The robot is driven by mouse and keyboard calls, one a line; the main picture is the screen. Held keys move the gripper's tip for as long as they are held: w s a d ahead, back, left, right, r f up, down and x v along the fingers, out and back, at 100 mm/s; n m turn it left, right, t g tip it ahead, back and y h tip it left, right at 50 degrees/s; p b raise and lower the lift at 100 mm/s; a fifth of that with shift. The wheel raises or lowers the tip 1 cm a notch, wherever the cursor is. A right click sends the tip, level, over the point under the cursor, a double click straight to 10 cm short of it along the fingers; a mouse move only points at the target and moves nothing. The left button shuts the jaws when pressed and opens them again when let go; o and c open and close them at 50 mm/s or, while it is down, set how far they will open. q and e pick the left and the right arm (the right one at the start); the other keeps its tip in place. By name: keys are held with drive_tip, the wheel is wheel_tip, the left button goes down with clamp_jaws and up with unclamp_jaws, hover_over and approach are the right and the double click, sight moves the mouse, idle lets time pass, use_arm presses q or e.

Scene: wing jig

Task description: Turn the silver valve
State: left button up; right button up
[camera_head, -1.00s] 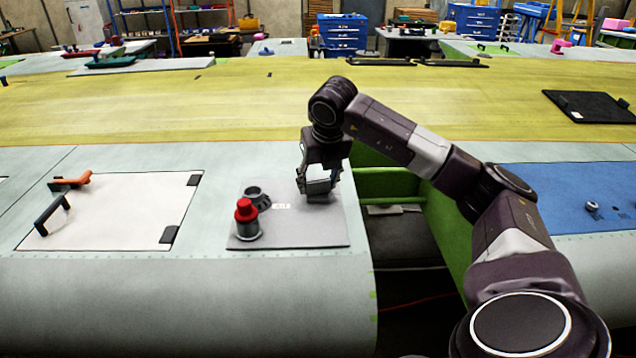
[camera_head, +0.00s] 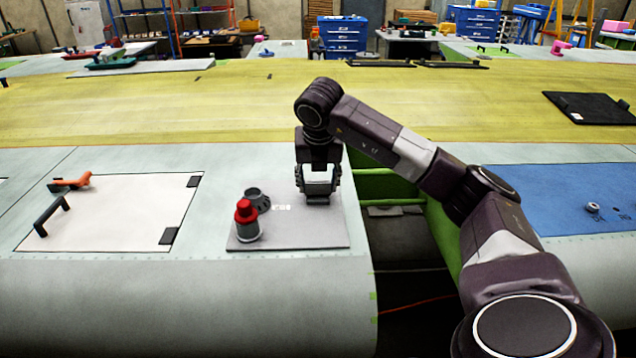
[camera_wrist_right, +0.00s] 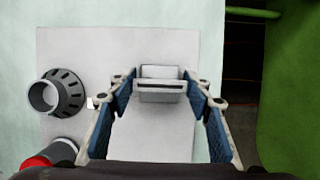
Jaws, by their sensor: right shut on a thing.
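The silver valve (camera_wrist_right: 160,92) shows in the wrist view as a pale block-like handle with a dark slot, on a grey plate (camera_head: 300,234). My right gripper (camera_head: 318,196) points down over the right part of that plate. In the wrist view its blue-padded fingers (camera_wrist_right: 163,98) stand on both sides of the valve and are shut on it. In the head view the fingers largely hide the valve. My left gripper is not in view.
A red-capped fitting (camera_head: 246,222) and a dark ribbed ring (camera_head: 258,198) stand on the plate left of the gripper; the ring also shows in the wrist view (camera_wrist_right: 68,92). A white panel (camera_head: 110,212) with handles lies further left. An open green-edged gap (camera_head: 395,230) is to the right.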

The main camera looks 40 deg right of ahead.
drive_tip(key=o, duration=1.2)
drive_tip(key=shift+c, duration=0.2)
drive_tip(key=shift+r, duration=0.1)
drive_tip(key=v, duration=1.2)
drive_tip(key=shift+a, duration=0.1)
